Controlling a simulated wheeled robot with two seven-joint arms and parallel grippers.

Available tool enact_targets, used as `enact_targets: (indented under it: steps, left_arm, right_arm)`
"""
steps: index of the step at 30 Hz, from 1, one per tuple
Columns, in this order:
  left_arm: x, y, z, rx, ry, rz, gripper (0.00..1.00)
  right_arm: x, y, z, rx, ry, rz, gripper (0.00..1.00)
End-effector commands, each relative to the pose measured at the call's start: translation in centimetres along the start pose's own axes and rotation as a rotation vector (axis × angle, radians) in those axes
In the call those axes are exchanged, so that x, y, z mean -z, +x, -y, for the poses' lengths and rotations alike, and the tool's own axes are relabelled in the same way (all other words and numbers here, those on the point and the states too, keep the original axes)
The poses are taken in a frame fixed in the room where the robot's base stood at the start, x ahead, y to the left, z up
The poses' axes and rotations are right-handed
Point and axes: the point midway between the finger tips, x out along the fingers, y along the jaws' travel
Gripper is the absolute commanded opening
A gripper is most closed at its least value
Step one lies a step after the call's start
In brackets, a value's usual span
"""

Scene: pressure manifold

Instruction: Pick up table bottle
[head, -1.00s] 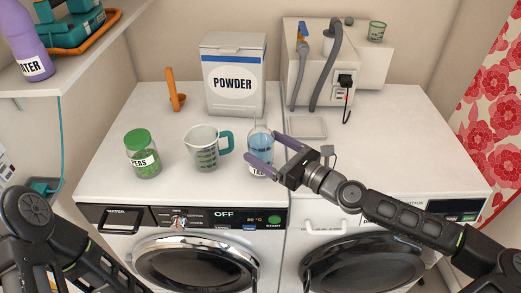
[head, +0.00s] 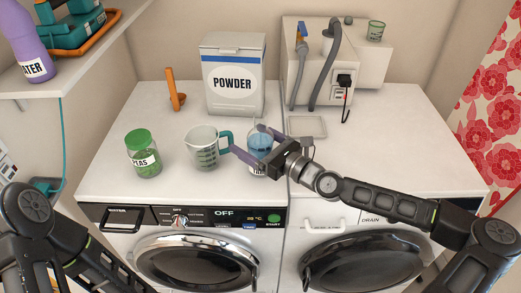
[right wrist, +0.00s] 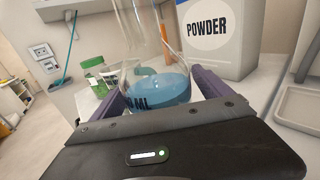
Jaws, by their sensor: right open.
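A clear glass bottle (head: 260,140) with blue liquid stands upright on the white worktop above the left washing machine. It also fills the middle of the right wrist view (right wrist: 157,88), with part of a dark label showing. My right gripper (head: 246,139) is open, its purple fingers one on each side of the bottle. In the right wrist view the bottle sits between the fingers; whether they touch it I cannot tell. The gripper partly hides the bottle's lower part and label in the head view. My left arm shows at the lower left, but its gripper is out of view.
A measuring jug (head: 203,150) with a green handle stands close left of the bottle, near a fingertip. A green-lidded jar (head: 143,152) is further left. A powder box (head: 235,75) stands behind.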

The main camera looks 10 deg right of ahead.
Motion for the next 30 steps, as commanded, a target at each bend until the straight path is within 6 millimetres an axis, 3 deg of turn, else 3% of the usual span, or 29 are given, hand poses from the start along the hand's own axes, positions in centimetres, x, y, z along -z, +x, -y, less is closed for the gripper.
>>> enact_targets:
  steps: [10, 30]
  left_arm:
    - [0.0, 0.0, 0.0, 0.0, 0.0, 0.0, 0.95]
    - [0.0, 0.0, 0.0, 0.0, 0.0, 0.0, 0.95]
  right_arm:
    - [-0.01, -0.02, -0.02, 0.0, 0.0, 0.0, 0.89]
    - [-0.02, -0.02, -0.02, 0.0, 0.0, 0.0, 0.34]
